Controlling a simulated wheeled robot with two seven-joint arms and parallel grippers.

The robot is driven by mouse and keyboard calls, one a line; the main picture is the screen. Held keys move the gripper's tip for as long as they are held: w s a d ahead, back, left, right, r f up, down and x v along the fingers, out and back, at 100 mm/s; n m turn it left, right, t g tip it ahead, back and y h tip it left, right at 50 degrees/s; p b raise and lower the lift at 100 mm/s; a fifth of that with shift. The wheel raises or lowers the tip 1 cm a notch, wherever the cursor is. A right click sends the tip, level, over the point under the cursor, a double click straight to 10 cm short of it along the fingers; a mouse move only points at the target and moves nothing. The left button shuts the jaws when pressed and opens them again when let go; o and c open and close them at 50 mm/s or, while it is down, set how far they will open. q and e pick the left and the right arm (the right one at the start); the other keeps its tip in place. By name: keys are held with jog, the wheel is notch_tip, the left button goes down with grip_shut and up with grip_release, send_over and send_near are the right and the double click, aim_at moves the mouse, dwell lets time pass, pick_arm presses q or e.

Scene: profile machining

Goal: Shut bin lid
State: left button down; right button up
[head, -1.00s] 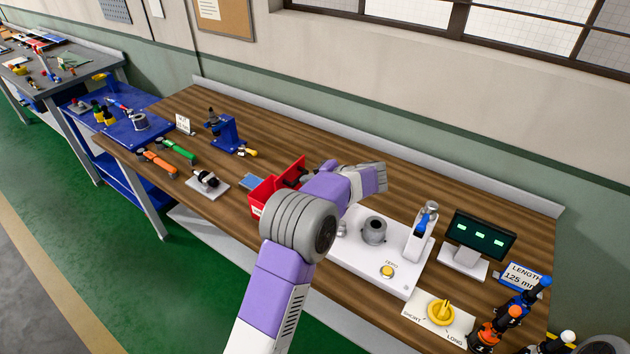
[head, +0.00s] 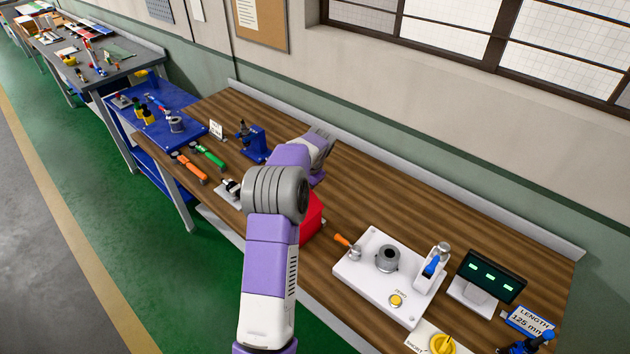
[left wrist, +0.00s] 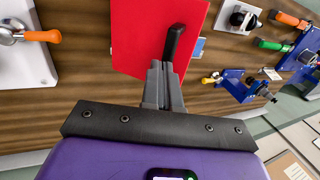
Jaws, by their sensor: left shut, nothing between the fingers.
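The red bin (head: 312,215) stands on the wooden bench, largely hidden behind my left arm in the head view. In the left wrist view a flat red panel (left wrist: 140,35) of it fills the top middle, with a dark handle (left wrist: 175,42) on it. I see no opening into the bin, but cannot tell whether the lid lies fully down. My left gripper (left wrist: 163,68) is shut and empty, its fingertips at the near end of the handle. I cannot tell whether they touch it. In the head view its fingers are hidden. My right gripper is not in view.
A white fixture plate (head: 370,290) with a grey cylinder and an orange-handled clamp (head: 345,241) is right of the bin. Orange (head: 188,168) and green tools (head: 208,155) and a blue stand (head: 253,140) are left.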

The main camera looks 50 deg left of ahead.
pick_arm(q)
jog(key=shift+s+d+r, duration=0.1)
jog(key=shift+s+d, duration=0.05)
jog(key=shift+s, duration=0.1)
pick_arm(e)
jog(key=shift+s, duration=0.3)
pick_arm(q)
jog(key=a+r+p, duration=0.3)
jog(key=a+r, duration=0.2)
jog(key=r, duration=0.7)
jog(key=shift+s+r, duration=0.2)
jog(key=shift+r, duration=0.05)
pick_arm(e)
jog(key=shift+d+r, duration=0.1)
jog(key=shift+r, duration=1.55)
pick_arm(q)
jog(key=shift+a, duration=0.1)
